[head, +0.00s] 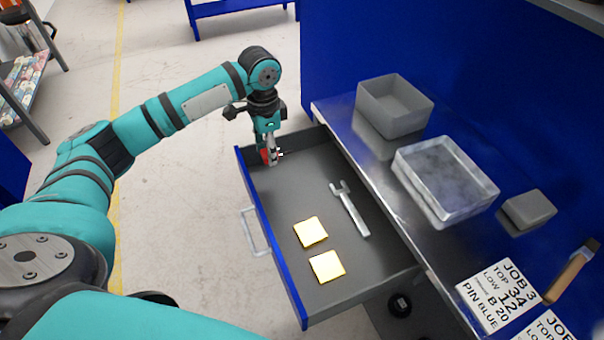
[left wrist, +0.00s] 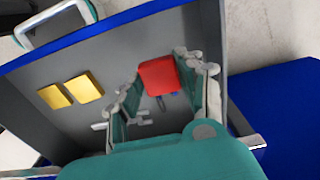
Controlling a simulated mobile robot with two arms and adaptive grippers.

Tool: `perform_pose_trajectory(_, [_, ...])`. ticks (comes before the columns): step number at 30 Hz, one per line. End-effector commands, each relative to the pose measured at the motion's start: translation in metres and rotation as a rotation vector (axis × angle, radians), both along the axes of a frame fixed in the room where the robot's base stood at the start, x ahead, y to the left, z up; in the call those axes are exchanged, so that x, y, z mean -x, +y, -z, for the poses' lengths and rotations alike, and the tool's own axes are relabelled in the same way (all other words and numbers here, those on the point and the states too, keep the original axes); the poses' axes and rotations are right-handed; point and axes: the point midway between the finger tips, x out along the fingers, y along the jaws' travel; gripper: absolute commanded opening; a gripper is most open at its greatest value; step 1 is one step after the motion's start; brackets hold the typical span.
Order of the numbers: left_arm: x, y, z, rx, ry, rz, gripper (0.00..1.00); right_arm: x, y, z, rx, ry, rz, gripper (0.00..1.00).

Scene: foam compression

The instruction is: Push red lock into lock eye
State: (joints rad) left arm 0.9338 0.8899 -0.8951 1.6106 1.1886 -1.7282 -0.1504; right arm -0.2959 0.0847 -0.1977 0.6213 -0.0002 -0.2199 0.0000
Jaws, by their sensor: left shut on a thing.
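The red lock (left wrist: 158,76) sits between the fingers of my left gripper (left wrist: 165,85) in the left wrist view. My left gripper (head: 272,155) is shut on it, low at the far left corner of the open drawer in the head view. The lock (head: 265,155) shows there only as a small red patch, mostly covered by the fingers. I cannot make out the lock eye in either view. My right gripper is not in view.
The open blue drawer (head: 265,232) holds a grey wrench (head: 349,208) and two yellow blocks (head: 311,232) (head: 327,266). On the worktop (head: 345,135) stand a grey bin (head: 394,105), a light tray (head: 445,178), a grey block (head: 528,210), job cards (head: 497,292) and a brush (head: 571,272).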

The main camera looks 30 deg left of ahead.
Motion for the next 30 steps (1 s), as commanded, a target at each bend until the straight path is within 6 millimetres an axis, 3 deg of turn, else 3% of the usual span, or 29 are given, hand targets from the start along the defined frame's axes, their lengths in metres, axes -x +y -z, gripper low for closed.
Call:
perform_pose_trajectory(14, [0.0,0.0,0.007,0.0,0.001,0.0,0.04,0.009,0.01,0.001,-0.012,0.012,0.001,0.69])
perform_pose_trajectory(21, [0.001,0.0,0.05,0.0,0.004,0.0,0.04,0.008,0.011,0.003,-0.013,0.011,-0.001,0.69])
perform_pose_trajectory(30, [0.001,0.0,0.091,-0.001,0.001,0.0,0.04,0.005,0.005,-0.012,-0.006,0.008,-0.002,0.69])
